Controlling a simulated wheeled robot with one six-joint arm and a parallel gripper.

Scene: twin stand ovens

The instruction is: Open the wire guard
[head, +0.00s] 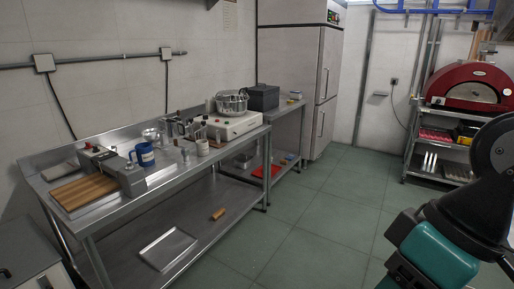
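I cannot make out a wire guard for certain in the head view. A shiny steel bowl-like vessel (231,103) sits on or just behind a low white appliance (228,125) at the far end of the steel bench. Thin lines show around its top, but they are too small to tell as a guard. Links of my arm, dark and teal, fill the lower right corner, far from the bench. My gripper's fingers do not show.
The steel bench (103,225) runs along the left wall, holding a wooden board (85,191), a blue jug (145,154) and small metal items. A tray (167,249) lies on its lower shelf. A tall steel fridge (300,75) stands behind. The green tiled floor (320,215) is clear in the middle.

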